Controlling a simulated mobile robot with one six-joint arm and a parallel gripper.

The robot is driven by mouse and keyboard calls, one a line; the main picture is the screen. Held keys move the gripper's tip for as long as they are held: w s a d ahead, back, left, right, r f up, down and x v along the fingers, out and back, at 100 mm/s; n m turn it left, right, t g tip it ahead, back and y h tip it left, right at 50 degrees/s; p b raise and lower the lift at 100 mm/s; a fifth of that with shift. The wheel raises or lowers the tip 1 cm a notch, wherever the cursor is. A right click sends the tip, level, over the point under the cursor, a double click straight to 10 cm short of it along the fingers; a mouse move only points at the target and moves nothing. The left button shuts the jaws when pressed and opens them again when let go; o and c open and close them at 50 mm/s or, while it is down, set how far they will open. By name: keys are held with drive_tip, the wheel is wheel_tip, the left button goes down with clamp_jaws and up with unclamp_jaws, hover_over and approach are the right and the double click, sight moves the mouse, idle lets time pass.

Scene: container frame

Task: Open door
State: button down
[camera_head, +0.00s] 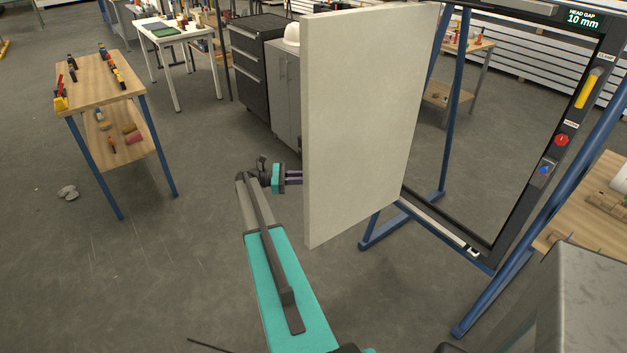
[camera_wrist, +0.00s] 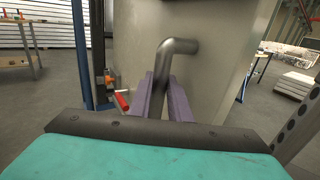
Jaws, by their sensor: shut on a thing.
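The door is a pale grey-beige panel (camera_head: 365,110), standing swung out from the dark frame (camera_head: 560,100) on blue legs. In the wrist view the door face (camera_wrist: 215,25) fills the upper middle. A bent grey metal handle (camera_wrist: 176,48) sticks out from it. My gripper (camera_head: 297,178) reaches the door's left edge from the left in the head view. In the wrist view its purple fingers (camera_wrist: 166,98) stand on both sides of the handle's lower part and are shut on it. The handle is hidden behind the door in the head view.
A wooden table with small items (camera_head: 100,82) stands at the left. A dark drawer cabinet (camera_head: 254,75) and a grey cabinet (camera_head: 286,95) stand behind the door. A wooden bench (camera_head: 585,200) is at the right. Floor left of my arm is mostly clear.

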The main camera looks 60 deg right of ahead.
drive_tip(key=shift+w+d, duration=0.25)
drive_tip(key=c, duration=1.6)
unclamp_jaws()
drive_tip(key=shift+f, duration=0.1)
drive_tip(key=shift+c, duration=0.2)
drive_tip(key=shift+w+a, duration=0.15)
